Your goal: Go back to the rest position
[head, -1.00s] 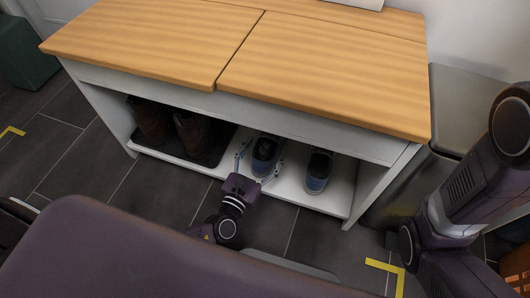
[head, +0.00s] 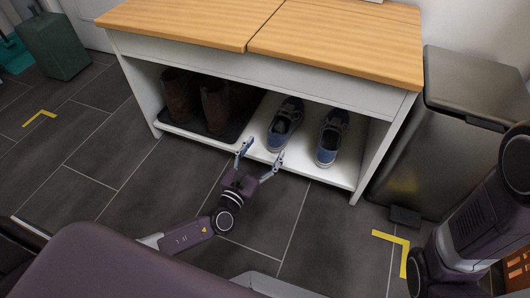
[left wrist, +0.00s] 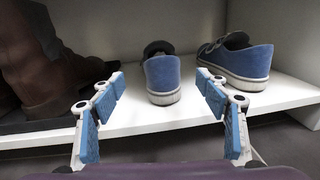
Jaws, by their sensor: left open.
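My left gripper (head: 259,160) is open and empty, just in front of the low shelf of the white bench (head: 335,173). In the left wrist view its two blue-padded fingers (left wrist: 160,105) stand apart with nothing between them. A pair of blue shoes stands on the shelf: the left shoe (head: 284,124) is beyond the fingertips, and the right shoe (head: 331,137) is beside it. Both also show in the left wrist view, the left shoe (left wrist: 162,78) and the right shoe (left wrist: 238,62), apart from the fingers. My right arm shows at the right edge; its gripper is out of view.
Brown boots (head: 219,104) stand on a dark tray (head: 186,128) on the shelf's left. A grey pedal bin (head: 440,150) stands right of the bench. Yellow floor marks (head: 404,247) lie near it. The dark tile floor in front of the bench is clear on the left.

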